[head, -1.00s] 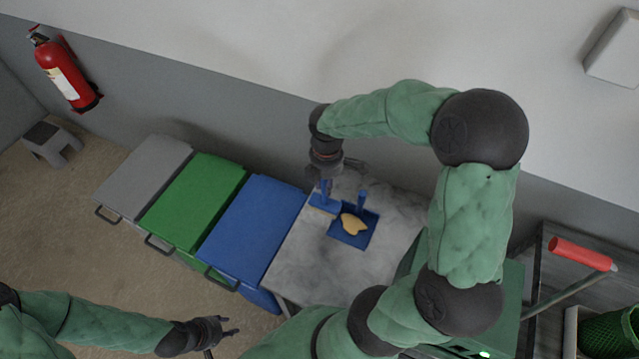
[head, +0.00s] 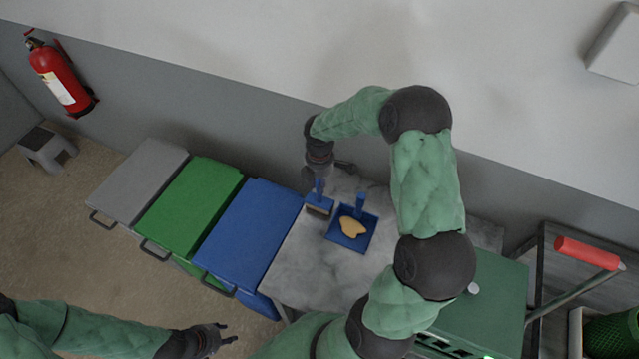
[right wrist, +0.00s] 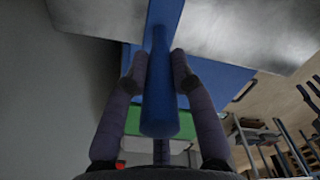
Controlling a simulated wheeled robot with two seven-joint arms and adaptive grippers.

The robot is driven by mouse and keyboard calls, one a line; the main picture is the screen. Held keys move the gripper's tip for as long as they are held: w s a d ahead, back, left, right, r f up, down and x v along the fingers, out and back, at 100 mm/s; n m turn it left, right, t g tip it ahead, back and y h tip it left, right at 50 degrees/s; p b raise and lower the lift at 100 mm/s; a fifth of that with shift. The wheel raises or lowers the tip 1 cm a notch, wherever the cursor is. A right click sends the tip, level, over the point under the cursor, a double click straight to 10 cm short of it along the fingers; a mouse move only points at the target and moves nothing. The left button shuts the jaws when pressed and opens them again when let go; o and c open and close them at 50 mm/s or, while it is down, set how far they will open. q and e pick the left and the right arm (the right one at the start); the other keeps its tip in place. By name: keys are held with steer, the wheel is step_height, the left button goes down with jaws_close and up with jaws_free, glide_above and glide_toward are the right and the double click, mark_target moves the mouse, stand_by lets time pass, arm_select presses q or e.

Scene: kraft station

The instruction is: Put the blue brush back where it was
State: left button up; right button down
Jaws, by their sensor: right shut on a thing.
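The blue brush (head: 319,206) is at the far left part of the grey table, its handle up and its bristles down. My right gripper (head: 318,180) is shut on the brush handle, which also shows between the fingers in the right wrist view (right wrist: 160,90). I cannot tell whether the bristles touch the table. A blue dustpan (head: 341,239) lies just right of the brush with a yellowish piece (head: 353,227) on it. My left gripper (head: 222,340) is open and empty, low over the floor at the lower left.
Blue (head: 250,225), green (head: 190,205) and grey (head: 140,180) lidded bins stand left of the table (head: 300,270). The wall is close behind. A green machine (head: 490,300) stands at the right. The table's front part is clear.

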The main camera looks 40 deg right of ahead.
steer(key=shift+f, duration=0.1)
steer(key=c, duration=1)
jaws_free()
steer(key=shift+c, duration=0.2)
step_height(320, 180, up, 12)
steer(key=shift+r+p, duration=0.2)
steer(key=shift+p, duration=0.8)
